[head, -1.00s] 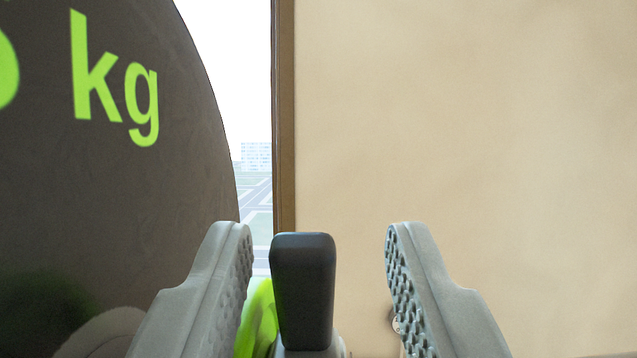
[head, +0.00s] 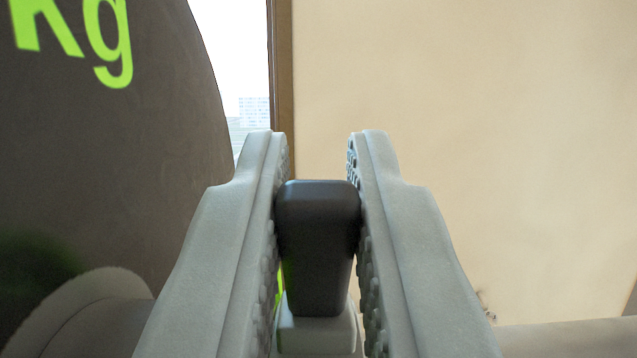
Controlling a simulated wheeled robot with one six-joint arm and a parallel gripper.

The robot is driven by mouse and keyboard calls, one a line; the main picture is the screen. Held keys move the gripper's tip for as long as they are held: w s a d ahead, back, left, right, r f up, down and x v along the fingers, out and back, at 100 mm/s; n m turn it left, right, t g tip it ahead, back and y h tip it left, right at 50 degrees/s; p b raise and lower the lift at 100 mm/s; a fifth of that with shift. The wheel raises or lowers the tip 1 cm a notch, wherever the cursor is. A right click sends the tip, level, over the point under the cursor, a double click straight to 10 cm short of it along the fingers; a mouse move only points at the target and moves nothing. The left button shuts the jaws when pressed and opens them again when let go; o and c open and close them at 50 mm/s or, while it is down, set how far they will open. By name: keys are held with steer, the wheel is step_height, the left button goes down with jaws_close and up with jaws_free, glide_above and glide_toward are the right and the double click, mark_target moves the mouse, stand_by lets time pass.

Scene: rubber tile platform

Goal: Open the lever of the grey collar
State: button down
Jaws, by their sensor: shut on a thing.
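The lever of the collar is a dark, rounded block (head: 317,240) in the lower middle of the head view. It stands upright on a light grey base (head: 317,333), part of the grey collar; the rest of the collar is hidden below and behind my fingers. My gripper (head: 319,150) is shut on the lever, one grey studded finger on each side of it. The fingertips reach a little above the lever's top.
A large dark weight plate (head: 130,150) with green "kg" lettering fills the left, close to my left finger. A grey bar (head: 560,340) shows at the lower right. A beige wall (head: 470,130) and a brown-framed window (head: 240,60) stand behind.

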steer(key=shift+w+a+r+g, duration=0.1)
steer(key=shift+w+g, duration=0.3)
steer(key=shift+g, duration=0.8)
steer(key=shift+w+r+g, duration=0.1)
steer(key=shift+w+g, duration=0.25)
steer(key=shift+g, duration=0.85)
steer(key=shift+f, duration=0.1)
steer(key=c, duration=1.4)
jaws_free()
steer(key=shift+o, duration=0.2)
steer(key=s, duration=1.7)
steer(key=shift+s+r, duration=0.2)
steer(key=shift+r, duration=0.2)
